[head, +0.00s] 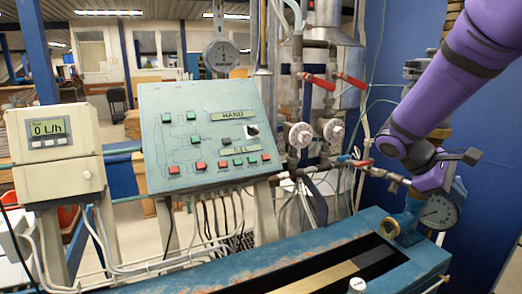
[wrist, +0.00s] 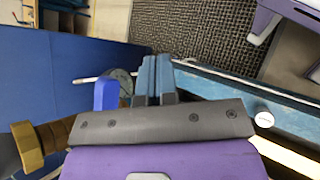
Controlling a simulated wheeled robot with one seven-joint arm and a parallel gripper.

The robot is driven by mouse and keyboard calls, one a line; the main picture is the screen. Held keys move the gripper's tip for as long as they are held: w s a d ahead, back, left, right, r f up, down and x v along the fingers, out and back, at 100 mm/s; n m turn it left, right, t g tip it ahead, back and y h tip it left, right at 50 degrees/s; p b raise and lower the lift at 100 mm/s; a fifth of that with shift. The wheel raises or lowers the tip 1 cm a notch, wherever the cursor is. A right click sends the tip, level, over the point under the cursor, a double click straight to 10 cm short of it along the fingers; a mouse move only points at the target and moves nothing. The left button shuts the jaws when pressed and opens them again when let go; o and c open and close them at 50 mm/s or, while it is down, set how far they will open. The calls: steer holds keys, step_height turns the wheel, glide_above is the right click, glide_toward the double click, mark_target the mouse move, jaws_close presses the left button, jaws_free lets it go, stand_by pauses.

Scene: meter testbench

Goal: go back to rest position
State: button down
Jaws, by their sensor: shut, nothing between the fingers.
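My purple arm comes in from the upper right in the head view and ends above the right end of the blue bench (head: 260,262). My gripper (wrist: 154,78) shows in the wrist view as two blue-grey fingers side by side, shut and empty. In the head view its fingers cannot be made out clearly. A round dial gauge (head: 438,212) is just below the end of my arm. In the wrist view the gauge (wrist: 121,82) is left of the fingers, with a blue handle (wrist: 106,93) beside it. I cannot tell whether my gripper touches either.
A sloped control panel (head: 205,135) with red and green buttons stands left of centre. A beige meter box (head: 60,150) reading 0 L/h is at far left. Pipes with red-handled valves (head: 318,82) rise behind the bench. A blue wall (head: 385,40) is close behind my arm.

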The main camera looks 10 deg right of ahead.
steer(key=s+a+r+m+t+y, duration=0.3)
steer(key=s+a+r+t+y, duration=0.1)
steer(key=s+a, duration=0.3)
steer(key=s+a+r+m+t+y, duration=0.3)
steer(key=s+a+r+t+y, duration=0.1)
steer(key=a, duration=0.5)
steer(key=s+t+y, duration=0.1)
steer(key=s+t, duration=0.1)
steer(key=shift+s+a, duration=0.25)
steer(key=shift+s, duration=0.15)
stand_by(0.5)
